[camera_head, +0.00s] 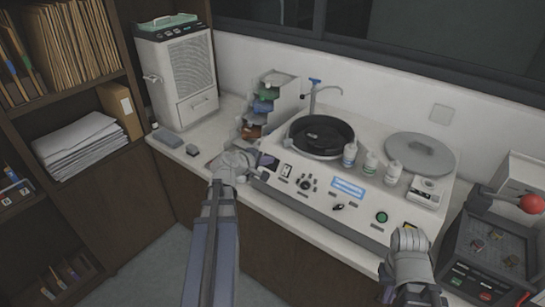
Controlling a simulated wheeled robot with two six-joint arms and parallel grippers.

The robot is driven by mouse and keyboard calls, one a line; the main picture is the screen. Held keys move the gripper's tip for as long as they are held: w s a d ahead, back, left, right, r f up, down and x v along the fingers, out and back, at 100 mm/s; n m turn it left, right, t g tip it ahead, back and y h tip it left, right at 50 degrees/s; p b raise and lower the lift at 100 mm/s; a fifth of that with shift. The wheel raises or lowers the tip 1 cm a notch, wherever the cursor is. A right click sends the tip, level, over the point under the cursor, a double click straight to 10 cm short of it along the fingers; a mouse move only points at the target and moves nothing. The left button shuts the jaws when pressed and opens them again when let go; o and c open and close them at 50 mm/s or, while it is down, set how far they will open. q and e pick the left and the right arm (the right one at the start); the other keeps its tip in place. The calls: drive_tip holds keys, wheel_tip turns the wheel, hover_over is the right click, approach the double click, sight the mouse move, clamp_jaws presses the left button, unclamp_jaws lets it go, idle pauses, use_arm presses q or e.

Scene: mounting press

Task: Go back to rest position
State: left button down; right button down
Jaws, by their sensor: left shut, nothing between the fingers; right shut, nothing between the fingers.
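My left gripper (232,162) reaches over the front left edge of the counter, near the left end of the white machine (323,193). Its fingers look closed and I see nothing held in them. My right gripper (409,242) is at the lower right, in front of the machine's right end and close to its front edge. It is shut and empty. Part of the machine's lower right front is hidden behind my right gripper.
The machine carries a dark round basin (318,136), a grey round lid (421,153) and small white bottles (350,154). A dark device with a red ball knob (530,204) stands at right. A white cabinet (178,72) stands at back left. Shelves with folders (68,50) line the left.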

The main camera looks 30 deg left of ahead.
use_arm(q)
drive_tip(key=s+d+f+m+g+h+b, duration=0.1)
drive_tip(key=d+f+m+g+h, duration=0.25)
drive_tip(key=d, duration=0.75)
drive_tip(key=s+d+f+m+g+y+b, duration=0.1)
drive_tip(key=s+d+f+m+g, duration=0.1)
drive_tip(key=d+f+m, duration=0.6)
drive_tip(key=s+d+f+m+g+y, duration=0.1)
drive_tip(key=s+d+m+g+y, duration=0.1)
drive_tip(key=s+d, duration=0.6)
drive_tip(key=s+d+f+m+g+y+b, duration=0.1)
drive_tip(key=s+d+f+m+g+y, duration=0.1)
drive_tip(key=s+d+m+g, duration=0.3)
drive_tip(key=shift+s+d+m+y, duration=0.45)
drive_tip(key=shift+s+d+m, duration=0.9)
drive_tip(key=shift+d, duration=0.85)
drive_tip(key=shift+s, duration=0.15)
